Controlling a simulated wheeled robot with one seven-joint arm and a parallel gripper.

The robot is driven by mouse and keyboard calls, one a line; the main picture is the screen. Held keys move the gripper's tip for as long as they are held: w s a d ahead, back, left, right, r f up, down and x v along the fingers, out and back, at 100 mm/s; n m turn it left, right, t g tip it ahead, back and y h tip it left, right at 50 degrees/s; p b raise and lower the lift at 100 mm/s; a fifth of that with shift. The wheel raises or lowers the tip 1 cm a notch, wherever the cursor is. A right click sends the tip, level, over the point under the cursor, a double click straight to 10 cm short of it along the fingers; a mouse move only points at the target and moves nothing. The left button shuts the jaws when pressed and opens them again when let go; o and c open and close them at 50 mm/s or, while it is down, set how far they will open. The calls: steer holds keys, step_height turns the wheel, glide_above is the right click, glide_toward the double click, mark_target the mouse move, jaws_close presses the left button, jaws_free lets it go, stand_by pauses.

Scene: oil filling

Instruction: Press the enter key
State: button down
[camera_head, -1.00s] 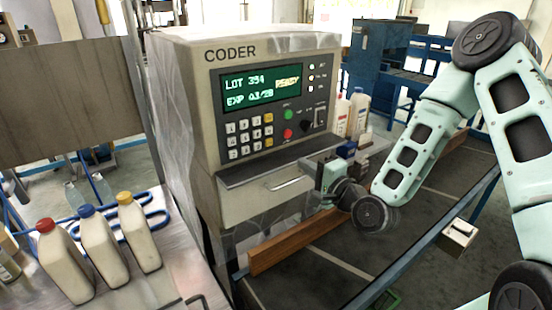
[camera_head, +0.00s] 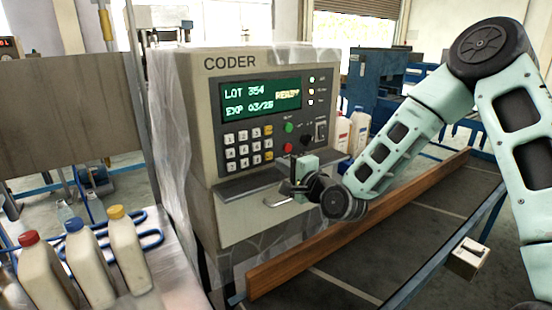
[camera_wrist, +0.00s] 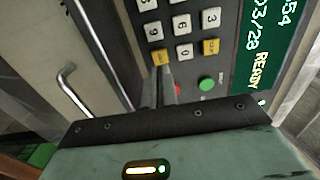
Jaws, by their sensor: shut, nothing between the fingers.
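The coder's keypad (camera_head: 247,145) has white keys and yellow keys in its right column. In the wrist view, a yellow key (camera_wrist: 160,57) lies right at the tips of my gripper (camera_wrist: 161,72), and another yellow key (camera_wrist: 211,46) is further right. The labels are too small to tell which is enter. My gripper is shut and empty, its two fingers together and pointing at the keypad. Whether the tips touch the key I cannot tell. In the head view, my gripper is in front of the panel, low and right of the keypad.
A green button (camera_wrist: 207,83) sits close to my fingers, and a red button (camera_head: 287,147) is on the panel. The display (camera_head: 260,98) reads READY. A ledge (camera_head: 245,185) and a drawer handle (camera_wrist: 72,90) jut out below. A wooden rail (camera_head: 350,225) runs along the conveyor.

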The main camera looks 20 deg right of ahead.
mark_target(269, 157)
steer(key=p+x, duration=0.1)
steer(key=x, duration=0.2)
steer(key=shift+r, duration=0.1)
steer(key=shift+w+a, duration=0.1)
steer(key=shift+w, duration=0.1)
